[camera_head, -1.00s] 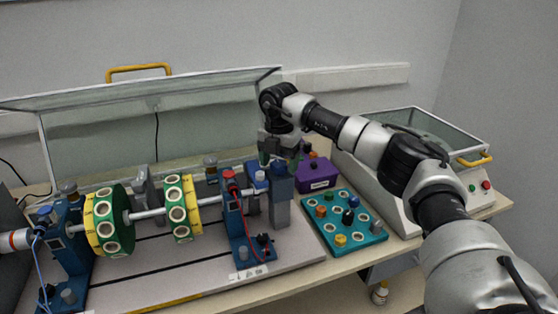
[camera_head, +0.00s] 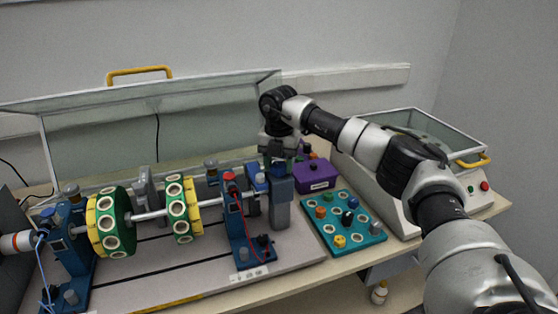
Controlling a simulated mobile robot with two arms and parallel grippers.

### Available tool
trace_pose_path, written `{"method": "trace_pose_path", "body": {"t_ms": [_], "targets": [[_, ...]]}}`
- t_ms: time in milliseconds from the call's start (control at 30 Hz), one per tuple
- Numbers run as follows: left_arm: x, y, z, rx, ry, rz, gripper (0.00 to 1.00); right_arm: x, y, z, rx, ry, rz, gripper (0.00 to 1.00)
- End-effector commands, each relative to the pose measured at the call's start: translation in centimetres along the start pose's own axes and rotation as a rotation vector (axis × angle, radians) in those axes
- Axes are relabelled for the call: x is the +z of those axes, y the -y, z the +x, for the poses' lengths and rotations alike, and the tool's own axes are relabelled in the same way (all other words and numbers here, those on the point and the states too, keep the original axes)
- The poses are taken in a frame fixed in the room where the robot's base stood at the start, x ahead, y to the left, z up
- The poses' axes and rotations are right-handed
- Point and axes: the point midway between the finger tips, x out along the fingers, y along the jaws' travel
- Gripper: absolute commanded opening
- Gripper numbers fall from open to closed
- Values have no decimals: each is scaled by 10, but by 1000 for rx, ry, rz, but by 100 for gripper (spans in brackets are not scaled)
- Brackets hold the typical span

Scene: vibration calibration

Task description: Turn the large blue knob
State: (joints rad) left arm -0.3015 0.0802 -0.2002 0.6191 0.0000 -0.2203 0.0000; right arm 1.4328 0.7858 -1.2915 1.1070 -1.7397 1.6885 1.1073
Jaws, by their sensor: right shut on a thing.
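The large blue knob (camera_head: 279,169) sits on top of a blue-grey post (camera_head: 281,203) at the right end of the shaft rig. My right gripper (camera_head: 279,163) points down from above and is shut on the knob. The fingers and wrist hide most of the knob, so its turn angle cannot be told. My left gripper is not in view.
A shaft with two green-and-yellow discs (camera_head: 111,222) runs left of the post. A red-capped blue support (camera_head: 236,222) stands close by. A teal tray (camera_head: 344,245) of coloured pegs and a purple box (camera_head: 316,176) lie to the right. A clear lid (camera_head: 200,120) stands behind.

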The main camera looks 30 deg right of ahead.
Motion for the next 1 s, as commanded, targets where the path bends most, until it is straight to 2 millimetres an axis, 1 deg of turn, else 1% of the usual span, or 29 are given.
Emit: {"method": "trace_pose_path", "body": {"t_ms": [33,300,1000], "targets": [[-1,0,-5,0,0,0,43,0,0,-3,1,-1,-41,24],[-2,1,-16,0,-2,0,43,0,0,-2,0,0,-295,24],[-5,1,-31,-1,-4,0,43,0,0,-2,1,2,-957,24]]}}
